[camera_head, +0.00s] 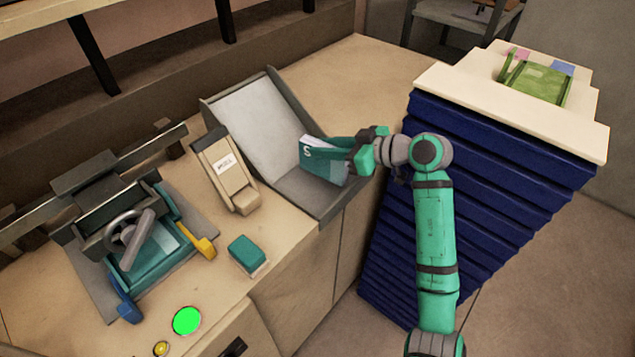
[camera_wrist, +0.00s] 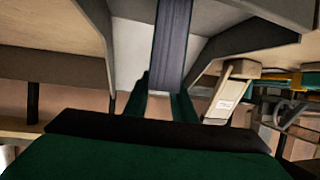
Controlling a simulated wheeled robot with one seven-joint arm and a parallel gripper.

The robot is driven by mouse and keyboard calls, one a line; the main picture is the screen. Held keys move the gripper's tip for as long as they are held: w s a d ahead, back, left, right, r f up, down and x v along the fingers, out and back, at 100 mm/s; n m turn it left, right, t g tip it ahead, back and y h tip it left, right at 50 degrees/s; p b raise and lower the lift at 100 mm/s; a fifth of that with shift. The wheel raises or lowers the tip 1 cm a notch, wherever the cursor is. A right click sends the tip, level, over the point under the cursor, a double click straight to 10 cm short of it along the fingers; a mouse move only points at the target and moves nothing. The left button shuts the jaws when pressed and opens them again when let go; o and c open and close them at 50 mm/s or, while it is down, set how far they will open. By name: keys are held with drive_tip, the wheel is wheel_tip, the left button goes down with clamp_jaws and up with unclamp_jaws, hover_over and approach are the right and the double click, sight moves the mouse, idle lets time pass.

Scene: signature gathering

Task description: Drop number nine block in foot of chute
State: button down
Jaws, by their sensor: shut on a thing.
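The chute is a grey sloped tray with a pale bed (camera_head: 257,125) and raised side walls. Its foot (camera_head: 318,194) is at the lower right end. My gripper (camera_head: 355,157) comes in from the right and is shut on a teal block (camera_head: 326,167), flat and book-like, with a white mark that I cannot read for certain. The block is tilted over the chute's foot; whether it touches the chute is unclear. In the wrist view the block shows as a grey-blue strip (camera_wrist: 172,45) between the fingers (camera_wrist: 158,105), with the pale chute bed (camera_wrist: 130,50) behind.
A beige labelled holder (camera_head: 224,168) stands left of the chute. A teal block (camera_head: 247,254) and a green button (camera_head: 187,320) are on the counter nearer me. A press-like machine with a wheel (camera_head: 124,232) is at the left. A blue stack with a cream top (camera_head: 465,82) stands at the right.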

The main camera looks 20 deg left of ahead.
drive_tip(key=shift+f, duration=0.75)
drive_tip(key=c, duration=1.4)
unclamp_jaws()
drive_tip(key=v, duration=1.1)
